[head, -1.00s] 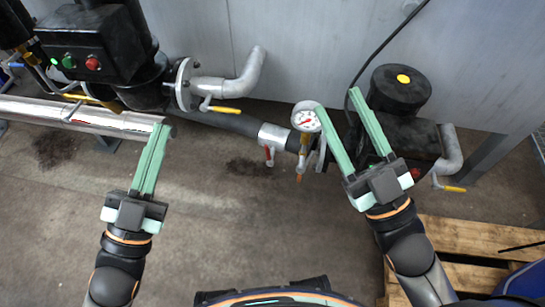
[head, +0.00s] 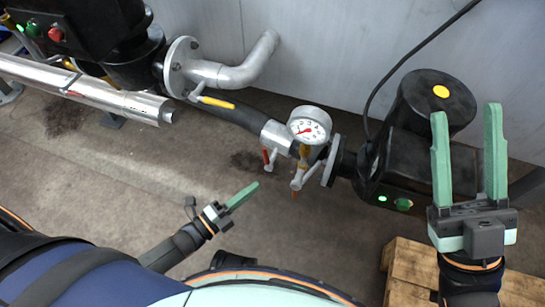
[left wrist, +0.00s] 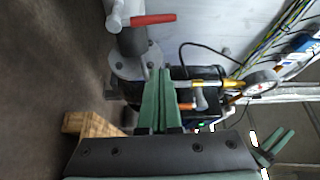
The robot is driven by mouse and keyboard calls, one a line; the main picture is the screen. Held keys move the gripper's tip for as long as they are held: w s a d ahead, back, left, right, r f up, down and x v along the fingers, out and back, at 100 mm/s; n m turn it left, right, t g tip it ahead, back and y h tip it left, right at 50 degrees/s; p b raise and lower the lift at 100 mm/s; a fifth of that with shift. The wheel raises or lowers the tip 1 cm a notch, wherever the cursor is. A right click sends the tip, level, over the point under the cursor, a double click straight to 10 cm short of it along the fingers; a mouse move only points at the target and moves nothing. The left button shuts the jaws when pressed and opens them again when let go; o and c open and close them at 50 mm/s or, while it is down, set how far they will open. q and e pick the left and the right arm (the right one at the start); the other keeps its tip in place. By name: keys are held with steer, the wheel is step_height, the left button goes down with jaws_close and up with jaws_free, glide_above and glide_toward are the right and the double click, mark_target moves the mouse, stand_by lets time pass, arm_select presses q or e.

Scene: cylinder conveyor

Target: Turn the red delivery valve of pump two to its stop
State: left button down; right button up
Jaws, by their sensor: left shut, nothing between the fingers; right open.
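A red lever valve (head: 267,157) hangs from the grey fitting on the pipe left of the pressure gauge (head: 309,124). In the left wrist view a red lever (left wrist: 153,19) lies almost level across a grey valve body, beyond my fingertips. My left gripper (head: 255,187) is shut and empty, below and slightly left of the red lever in the head view, apart from it. The left wrist view shows its two green fingers together (left wrist: 159,72). My right gripper (head: 466,112) is open and empty, in front of the black pump on the right (head: 435,100).
Near the gauge hangs a small valve with an orange tip (head: 294,194). A yellow-handled valve (head: 216,102) sits on the pipe to the left. A silver pipe (head: 85,90) runs at the left. A wooden pallet (head: 410,270) lies front right. The floor between is clear.

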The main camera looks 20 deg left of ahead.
mark_target(266, 163)
arm_select(q)
steer(key=w+b, duration=0.1)
steer(key=w, duration=0.2)
steer(key=w+d+b, duration=0.1)
steer(key=w, duration=0.2)
steer(key=w+d+b, duration=0.1)
steer(key=w, duration=0.2)
steer(key=shift+d, duration=0.2)
steer(key=shift+w+a, duration=0.1)
steer(key=shift+a, duration=0.45)
arm_select(e)
steer(key=shift+a+f, duration=0.15)
steer(key=shift+f, duration=0.85)
steer(key=shift+a+f, duration=0.1)
steer(key=shift+f, duration=0.85)
arm_select(q)
steer(key=shift+r, duration=0.1)
arm_select(e)
steer(key=shift+w+r, duration=0.1)
steer(key=shift+w, duration=0.05)
